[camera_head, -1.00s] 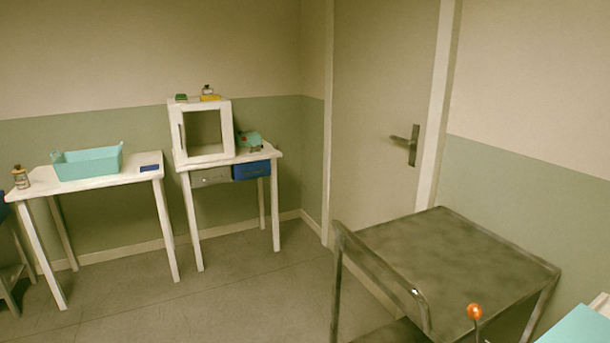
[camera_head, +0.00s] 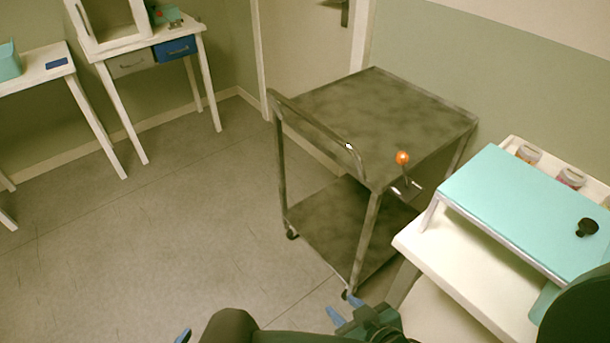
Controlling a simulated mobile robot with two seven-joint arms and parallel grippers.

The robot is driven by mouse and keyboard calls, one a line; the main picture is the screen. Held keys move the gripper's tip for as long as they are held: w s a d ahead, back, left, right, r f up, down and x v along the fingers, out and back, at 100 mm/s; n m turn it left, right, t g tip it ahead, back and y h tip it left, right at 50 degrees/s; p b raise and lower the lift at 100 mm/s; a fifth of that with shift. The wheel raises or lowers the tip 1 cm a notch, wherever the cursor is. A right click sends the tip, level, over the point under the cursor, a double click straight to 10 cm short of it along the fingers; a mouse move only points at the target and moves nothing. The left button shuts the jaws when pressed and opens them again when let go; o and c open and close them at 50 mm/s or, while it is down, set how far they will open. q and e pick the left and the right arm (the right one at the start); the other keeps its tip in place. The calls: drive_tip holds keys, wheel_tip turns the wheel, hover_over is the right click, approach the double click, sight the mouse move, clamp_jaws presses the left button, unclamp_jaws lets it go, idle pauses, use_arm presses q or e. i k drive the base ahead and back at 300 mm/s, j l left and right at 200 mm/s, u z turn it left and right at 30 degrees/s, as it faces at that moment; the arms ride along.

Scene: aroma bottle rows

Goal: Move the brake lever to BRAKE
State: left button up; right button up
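The brake lever is a thin dark stem with an orange ball knob (camera_head: 403,158). It rises from a small bracket (camera_head: 406,189) at the near right corner of the grey metal cart (camera_head: 375,115), and the stem looks nearly upright. The bracket has small pale marks that are too small to read. My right gripper (camera_head: 346,308) is at the bottom, below and in front of the cart, with its two blue fingertips apart and nothing between them. It is well away from the lever. Only a blue tip of my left gripper (camera_head: 183,336) shows at the bottom edge.
The cart has a push handle (camera_head: 320,130), a lower shelf (camera_head: 335,228) and castors. At right, a white table (camera_head: 425,245) bears a teal-topped stand (camera_head: 520,205), with several jars behind it. White tables stand at the far left. The floor (camera_head: 170,235) left of the cart is clear.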

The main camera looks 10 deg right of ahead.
sight(402, 158)
drive_tip(key=i+j, duration=0.15)
drive_tip(key=i, duration=0.3)
drive_tip(key=i+j, duration=0.2)
drive_tip(key=i, duration=0.25)
drive_tip(key=i+j+z, duration=0.1)
drive_tip(key=i, duration=0.35)
drive_tip(key=z, duration=1.5)
